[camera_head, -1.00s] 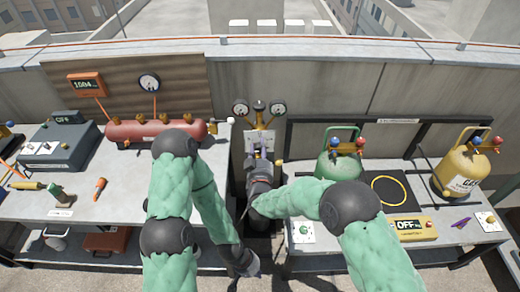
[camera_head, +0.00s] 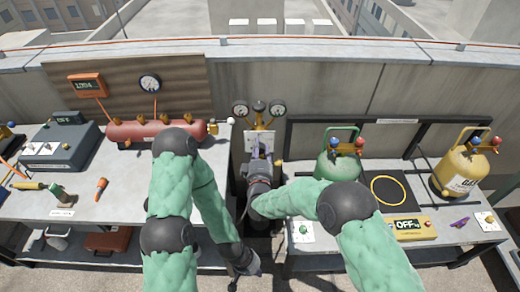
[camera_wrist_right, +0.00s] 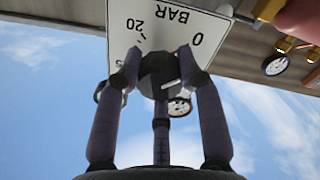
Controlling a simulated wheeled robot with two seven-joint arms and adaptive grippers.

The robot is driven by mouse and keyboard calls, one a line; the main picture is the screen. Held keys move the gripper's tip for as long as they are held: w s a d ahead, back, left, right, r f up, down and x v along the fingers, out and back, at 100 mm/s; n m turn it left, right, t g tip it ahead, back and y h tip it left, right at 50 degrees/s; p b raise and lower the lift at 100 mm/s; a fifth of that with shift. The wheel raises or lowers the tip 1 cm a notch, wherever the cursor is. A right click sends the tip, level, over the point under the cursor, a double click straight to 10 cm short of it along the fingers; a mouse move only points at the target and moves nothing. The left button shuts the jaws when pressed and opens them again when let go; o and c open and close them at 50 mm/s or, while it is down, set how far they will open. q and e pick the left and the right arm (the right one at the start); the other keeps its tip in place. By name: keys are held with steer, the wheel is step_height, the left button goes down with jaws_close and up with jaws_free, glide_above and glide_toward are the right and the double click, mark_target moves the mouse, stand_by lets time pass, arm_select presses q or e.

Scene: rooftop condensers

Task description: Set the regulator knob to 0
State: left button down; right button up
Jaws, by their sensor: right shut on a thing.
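The regulator knob (camera_wrist_right: 158,75) is dark and round, on a white BAR plate (camera_wrist_right: 122,18) that appears upside down in the right wrist view. The 0 and 20 marks show on the plate; other numbers are partly covered. A short white line on the knob points towards the right and slightly up, not clearly at 0. My right gripper (camera_wrist_right: 160,60) is shut on the knob, a finger on each side. In the head view my right gripper (camera_head: 259,155) is in front of the white plate (camera_head: 250,141). My left gripper (camera_head: 247,264) hangs low, away from the knob; its fingers are unclear.
Two gauges (camera_head: 240,110) (camera_head: 277,109) stand above the plate. A red tank (camera_head: 140,131) lies on the left bench. A green cylinder (camera_head: 337,167) and a yellow cylinder (camera_head: 461,172) stand on the right bench. A narrow gap separates the benches.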

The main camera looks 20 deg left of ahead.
steer(key=shift+w+a+r, duration=0.15)
steer(key=shift+a+r, duration=0.05)
steer(key=shift+r, duration=0.45)
steer(key=o, duration=1)
steer(key=shift+o, duration=0.7)
steer(key=shift+a+f, duration=0.1)
steer(key=shift+f, duration=0.3)
steer(key=v, duration=1.2)
